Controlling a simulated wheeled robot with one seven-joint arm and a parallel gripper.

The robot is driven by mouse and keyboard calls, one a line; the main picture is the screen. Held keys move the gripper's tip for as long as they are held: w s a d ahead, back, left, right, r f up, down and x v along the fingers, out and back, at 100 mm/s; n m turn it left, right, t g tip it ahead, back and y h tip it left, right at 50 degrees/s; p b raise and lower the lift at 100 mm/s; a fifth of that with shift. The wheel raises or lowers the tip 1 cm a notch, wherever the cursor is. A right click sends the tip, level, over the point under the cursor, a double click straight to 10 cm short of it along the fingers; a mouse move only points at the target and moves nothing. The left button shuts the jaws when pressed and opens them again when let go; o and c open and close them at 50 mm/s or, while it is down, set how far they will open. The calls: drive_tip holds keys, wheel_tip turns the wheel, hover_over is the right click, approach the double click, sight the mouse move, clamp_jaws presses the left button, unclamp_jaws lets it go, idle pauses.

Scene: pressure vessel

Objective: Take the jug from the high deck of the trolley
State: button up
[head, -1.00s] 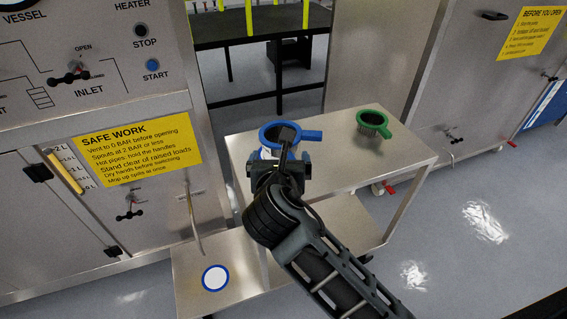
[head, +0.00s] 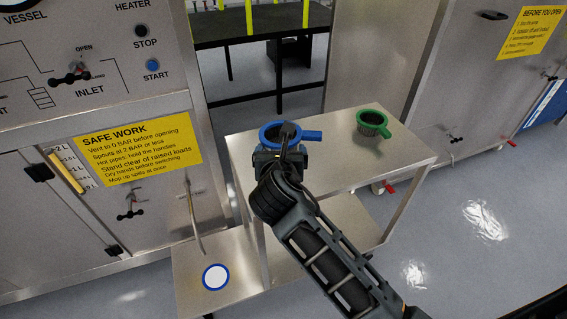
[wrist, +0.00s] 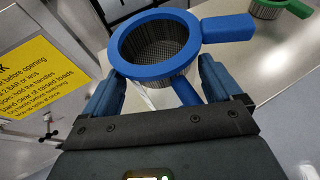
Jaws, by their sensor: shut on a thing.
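The jug (wrist: 154,97) stands on the high deck (head: 350,165) of the trolley. The wrist view shows part of its pale, clear-looking body and a blue handle (wrist: 185,92). A blue-ringed mesh strainer (wrist: 125,50) with a side grip pointing right sits over its mouth; its ring also shows in the head view (head: 265,138). In the head view my gripper and arm hide most of the jug's body.
A green strainer (head: 371,124) stands to the right on the same deck. The lower deck (head: 235,255) bears a white disc with a blue rim (head: 215,277). A steel cabinet with a yellow sign (head: 140,150) and a thin pipe (head: 192,215) is close on the left. Open floor lies right.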

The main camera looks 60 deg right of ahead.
drive_tip(key=c, duration=0.6)
drive_tip(key=shift+r, duration=0.15)
